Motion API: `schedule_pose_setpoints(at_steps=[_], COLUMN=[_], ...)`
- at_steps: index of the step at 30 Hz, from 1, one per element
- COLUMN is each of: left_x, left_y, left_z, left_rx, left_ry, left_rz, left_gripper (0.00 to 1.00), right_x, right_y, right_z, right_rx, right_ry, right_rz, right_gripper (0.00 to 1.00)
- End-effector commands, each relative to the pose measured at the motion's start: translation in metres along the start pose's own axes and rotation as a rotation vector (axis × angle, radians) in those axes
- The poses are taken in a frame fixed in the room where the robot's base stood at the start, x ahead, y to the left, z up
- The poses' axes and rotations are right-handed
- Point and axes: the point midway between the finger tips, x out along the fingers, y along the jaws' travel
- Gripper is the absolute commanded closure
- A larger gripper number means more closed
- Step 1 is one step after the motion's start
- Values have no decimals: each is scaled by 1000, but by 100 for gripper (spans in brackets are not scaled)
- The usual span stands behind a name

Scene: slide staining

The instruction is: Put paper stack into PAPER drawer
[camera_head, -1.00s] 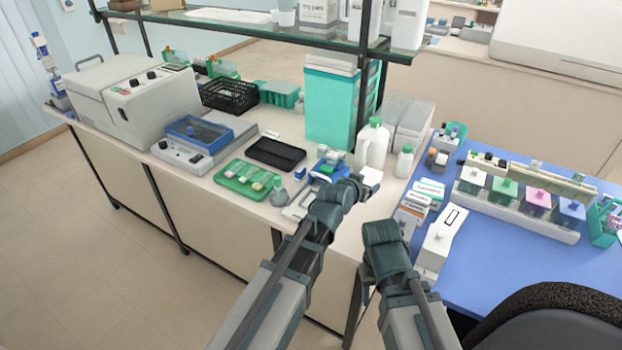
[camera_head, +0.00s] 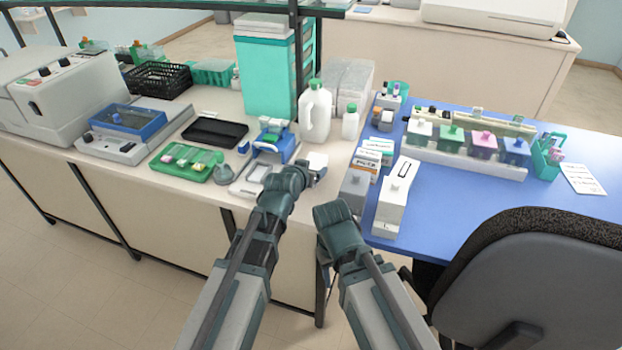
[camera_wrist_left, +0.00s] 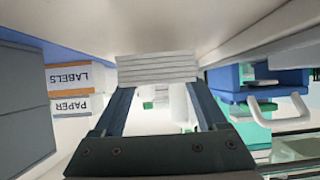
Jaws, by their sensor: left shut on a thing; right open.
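My left gripper (camera_head: 308,170) is shut on a small white paper stack (camera_head: 318,160), held near the bench's front right part, below the white jug. In the left wrist view the stack's layered edge (camera_wrist_left: 157,67) sits between the two fingertips. That view also shows an upside-down PAPER label (camera_wrist_left: 70,106) beside the stack at left, with an orange-edged LABELS label (camera_wrist_left: 70,77) above it. In the head view a small labelled unit (camera_head: 368,160) stands right of the stack; its lettering is too small to read. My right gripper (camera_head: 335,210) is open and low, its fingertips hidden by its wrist.
A white jug (camera_head: 315,115) and small bottle (camera_head: 350,123) stand behind the stack. A grey box (camera_head: 354,187) and white device (camera_head: 396,198) stand to the right. A blue-white device (camera_head: 273,140) is left. A chair (camera_head: 545,270) is at front right.

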Motion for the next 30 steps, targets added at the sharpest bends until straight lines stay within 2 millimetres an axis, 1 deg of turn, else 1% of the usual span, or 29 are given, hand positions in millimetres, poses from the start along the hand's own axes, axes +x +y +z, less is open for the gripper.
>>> schedule_pose_setpoints(at_steps=[1, 3, 11, 15, 16, 18, 20, 30], left_x=[6, 9, 8, 10, 10, 10, 10, 8], left_y=[0, 0, 0, 0, 0, 0, 0, 0], left_z=[12, 17, 15, 18, 18, 17, 17, 15], left_rx=[0, 0, 0, 0, 0, 0, 0, 0], left_ry=[1, 1, 1, 1, 0, 0, 0, 0], left_rz=[0, 0, 0, 0, 0, 0, 0, 0], left_gripper=[88, 88, 88, 88, 24, 11, 0, 0], right_x=[14, 19, 17, 21, 21, 20, 20, 17], right_y=[-1, -2, -2, -2, -2, -2, -2, -2], right_z=[-1, -1, -1, -1, -1, -1, -1, -1], right_rx=[0, 0, 0, 0, 0, 0, 0, 0], right_ry=[0, 0, 0, 0, 0, 0, 0, 0], right_rz=[0, 0, 0, 0, 0, 0, 0, 0], right_gripper=[50, 50, 50, 50, 50, 50, 50, 50])
